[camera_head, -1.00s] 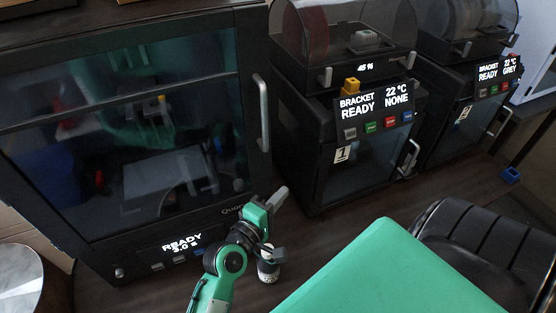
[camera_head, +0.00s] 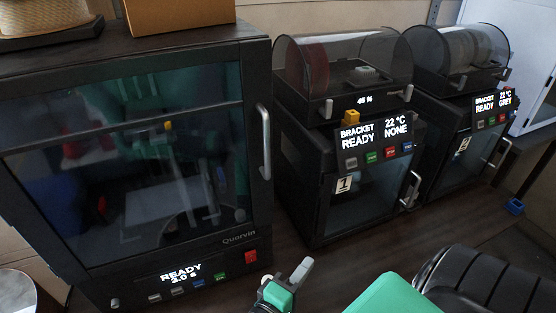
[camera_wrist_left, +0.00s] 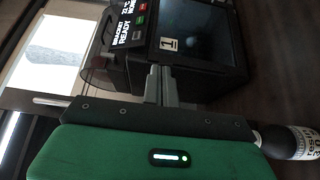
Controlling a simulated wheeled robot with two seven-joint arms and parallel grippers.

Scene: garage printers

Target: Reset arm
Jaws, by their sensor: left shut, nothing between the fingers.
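My left gripper (camera_head: 301,271) shows at the bottom middle of the head view, its grey fingers together and empty. In the left wrist view the closed fingers (camera_wrist_left: 160,88) point toward the printer marked 1 (camera_wrist_left: 195,40), apart from or against it I cannot tell. That printer (camera_head: 345,185) stands in the middle of the head view, its screen reading BRACKET READY, 22 °C, NONE. My right gripper is not in view. A dark bottle with a white label (camera_wrist_left: 290,142) lies at the right edge of the left wrist view, beside the gripper body.
A large Quorvin cabinet (camera_head: 255,200) with a closed glass door stands at left, its screen reading READY. Printer 2 (camera_head: 460,155) stands at right. A small blue block (camera_head: 515,206) sits on the dark tabletop. A black ribbed thing (camera_head: 475,280) is at lower right.

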